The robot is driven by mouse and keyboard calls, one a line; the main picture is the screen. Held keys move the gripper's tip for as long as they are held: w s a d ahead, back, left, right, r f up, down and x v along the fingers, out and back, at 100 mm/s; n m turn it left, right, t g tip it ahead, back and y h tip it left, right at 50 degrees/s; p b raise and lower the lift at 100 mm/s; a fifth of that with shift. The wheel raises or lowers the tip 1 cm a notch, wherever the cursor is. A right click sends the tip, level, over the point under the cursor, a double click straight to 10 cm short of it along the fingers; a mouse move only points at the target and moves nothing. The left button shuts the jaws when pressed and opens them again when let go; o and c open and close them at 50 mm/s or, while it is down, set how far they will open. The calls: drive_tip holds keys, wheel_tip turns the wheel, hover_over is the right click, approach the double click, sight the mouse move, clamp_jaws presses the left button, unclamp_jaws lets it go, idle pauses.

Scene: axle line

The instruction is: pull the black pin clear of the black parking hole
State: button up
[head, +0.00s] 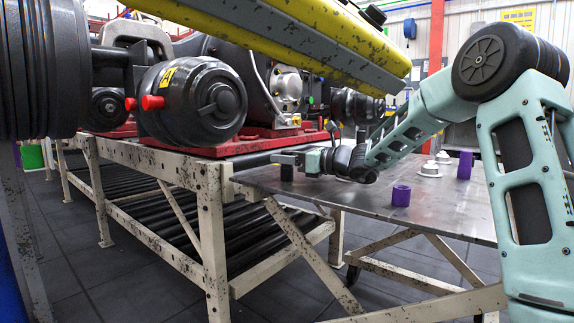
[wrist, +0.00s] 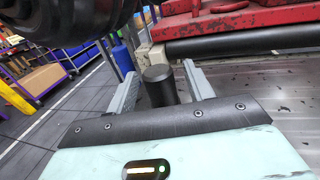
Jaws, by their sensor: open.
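The black pin (wrist: 160,88) stands upright between the two grey fingers of my gripper (wrist: 161,72) in the wrist view. The fingers are open, one on each side of it, with a visible gap on the left; I cannot tell whether the right finger touches. In the head view my gripper (head: 284,158) is level over the left edge of the metal table. A short black piece (head: 287,173) shows just under the fingers there; I cannot tell whether it is the pin or its holder. The black parking hole and the pin's lower end are hidden.
The metal table (head: 345,195) bears purple cups (head: 401,196) (head: 465,165) and white flanged parts (head: 430,170) to the right of my gripper. A red base (head: 235,146) with a large axle assembly stands close at the left. A yellow beam (head: 290,38) hangs above.

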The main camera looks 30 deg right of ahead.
drive_tip(key=c, duration=1.1)
drive_tip(key=shift+r, duration=0.15)
drive_tip(key=shift+r+p, duration=0.55)
drive_tip(key=shift+s+d+r+p, duration=0.2)
drive_tip(key=shift+r+p, duration=0.35)
drive_tip(key=shift+r, duration=0.1)
drive_tip(key=shift+s+d+r+p, duration=0.2)
drive_tip(key=shift+r+p, duration=0.3)
drive_tip(key=shift+r, duration=0.1)
drive_tip(key=p+v, duration=0.4)
drive_tip(key=v, duration=1.3)
drive_tip(key=shift+a+f+p, duration=0.1)
drive_tip(key=shift+f+p, duration=0.05)
drive_tip(key=shift+p, duration=0.2)
drive_tip(key=shift+r+p, duration=2.35)
drive_tip(key=shift+p, duration=0.15)
